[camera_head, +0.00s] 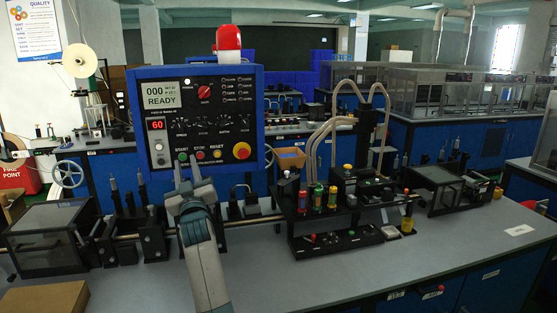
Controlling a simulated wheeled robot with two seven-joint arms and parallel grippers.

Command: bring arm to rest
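My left arm rises from the bottom edge. Its gripper (185,168) is in front of the lower left part of the blue control panel (215,128), close to the row of small coloured buttons. I cannot tell whether it touches the panel or whether its fingers are apart. The panel's display (166,95) reads READY with 000, and a red 60 readout (157,125) sits below it. A red knob (204,92) and a red emergency button on yellow (241,151) are uncovered. My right gripper is not in view.
A red lamp (228,40) tops the panel. The grey bench (330,270) carries a dark machine with hoses (372,100), coloured bottles (318,198) and a clear-lidded box (45,235). A cardboard box (45,298) is at front left.

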